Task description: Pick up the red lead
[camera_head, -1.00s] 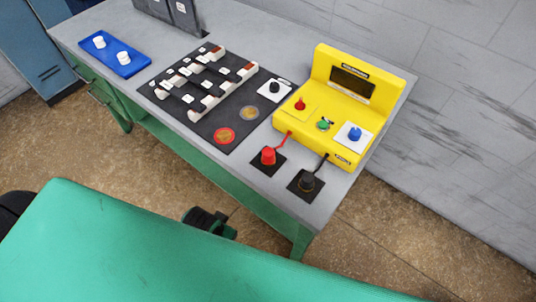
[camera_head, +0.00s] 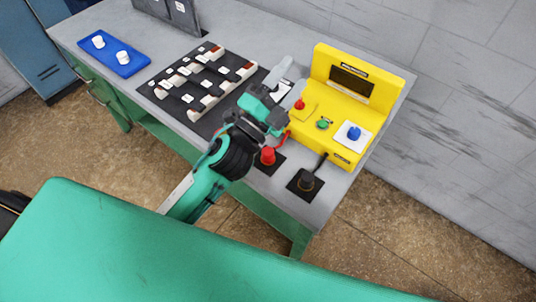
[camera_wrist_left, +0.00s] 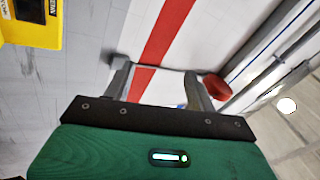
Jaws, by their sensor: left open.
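The red lead (camera_head: 268,156) stands on a dark square pad at the front of the bench, its red wire running to the yellow meter (camera_head: 352,90). The black lead (camera_head: 306,182) stands on its own pad to the right. My left gripper (camera_head: 284,82) is open and empty, raised above the bench just behind and above the red lead, apart from it. In the left wrist view its two fingers (camera_wrist_left: 160,88) are spread and point at the wall region; the red lead is not seen between them. My right gripper is not in view.
A black panel (camera_head: 160,92) with white blocks lies left of the meter, partly hidden by my left arm. A blue tray (camera_head: 100,41) with two white knobs sits at the far left of the grey bench (camera_head: 235,40). The wall is behind.

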